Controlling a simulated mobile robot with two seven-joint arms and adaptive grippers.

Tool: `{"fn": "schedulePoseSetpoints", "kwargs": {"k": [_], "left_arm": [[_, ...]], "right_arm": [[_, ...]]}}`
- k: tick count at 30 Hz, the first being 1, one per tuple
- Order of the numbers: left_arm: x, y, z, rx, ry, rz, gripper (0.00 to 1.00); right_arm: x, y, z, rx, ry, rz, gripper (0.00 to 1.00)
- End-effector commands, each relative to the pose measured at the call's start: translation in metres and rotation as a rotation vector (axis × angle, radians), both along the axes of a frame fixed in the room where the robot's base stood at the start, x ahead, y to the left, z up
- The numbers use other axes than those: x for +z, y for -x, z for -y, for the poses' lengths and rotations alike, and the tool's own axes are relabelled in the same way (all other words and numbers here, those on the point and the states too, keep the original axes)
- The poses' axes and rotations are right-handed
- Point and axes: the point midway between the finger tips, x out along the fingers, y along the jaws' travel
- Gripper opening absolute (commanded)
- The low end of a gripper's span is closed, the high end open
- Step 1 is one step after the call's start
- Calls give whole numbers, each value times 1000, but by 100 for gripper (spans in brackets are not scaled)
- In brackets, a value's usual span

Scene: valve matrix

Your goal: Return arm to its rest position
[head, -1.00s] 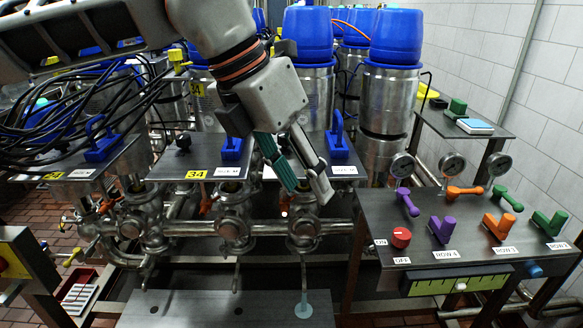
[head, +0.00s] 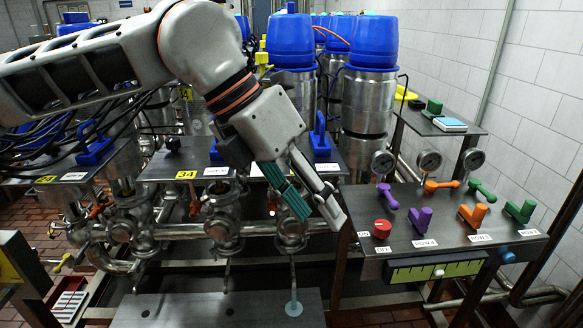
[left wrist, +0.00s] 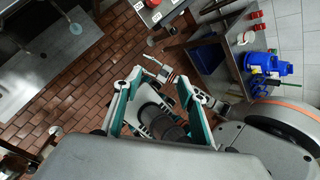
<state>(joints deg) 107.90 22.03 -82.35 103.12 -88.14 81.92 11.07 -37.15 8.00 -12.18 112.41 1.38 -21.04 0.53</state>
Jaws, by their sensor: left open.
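My left arm comes in from the left across the top of the head view. Its gripper (head: 322,217) hangs downward with its two teal-and-grey fingers apart and nothing between them. In the picture the fingers overlap the right part of the steel valve manifold and end just left of the control panel (head: 439,214). I see no contact, though the depth gap is unclear. In the left wrist view the open left gripper (left wrist: 158,82) has brown tile floor beyond it.
The panel carries a red knob (head: 382,228) and purple, orange and green handles. Blue-topped steel canisters (head: 290,42) stand behind. Black cables and a blue valve handle (head: 92,150) lie at the left. A grey plate (head: 170,310) is below. A white tiled wall is at the right.

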Motion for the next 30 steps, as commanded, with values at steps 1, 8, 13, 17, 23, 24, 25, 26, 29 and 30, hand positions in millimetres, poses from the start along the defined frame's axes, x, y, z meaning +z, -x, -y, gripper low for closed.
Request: {"fn": "schedulePoseSetpoints", "kwargs": {"k": [1,8,13,17,23,24,25,26,29,30], "left_arm": [[-7,8,8,-20,32,-39,41],[-14,56,58,-118,321,-298,41],[3,76,83,-126,575,-500,41],[19,75,91,-89,771,-650,41],[37,48,86,46,1066,-869,41],[38,39,82,83,1122,-910,41],[38,31,79,114,1164,-941,41],[37,24,75,148,1205,-972,41],[28,-4,60,270,1333,-1069,41],[22,-17,52,326,1382,-1104,41]], "right_arm": [[0,0,0,0,0,0,40],[0,0,-1,0,-1,1,40],[0,0,-1,0,-1,1,40],[0,0,-1,0,-1,1,40],[0,0,0,-1,-1,0,40],[0,0,0,-1,-1,0,40],[0,0,0,-1,-1,0,40],[0,0,0,-1,-1,0,40],[0,0,0,-1,0,-1,40],[0,0,0,-1,0,-1,40]]}}
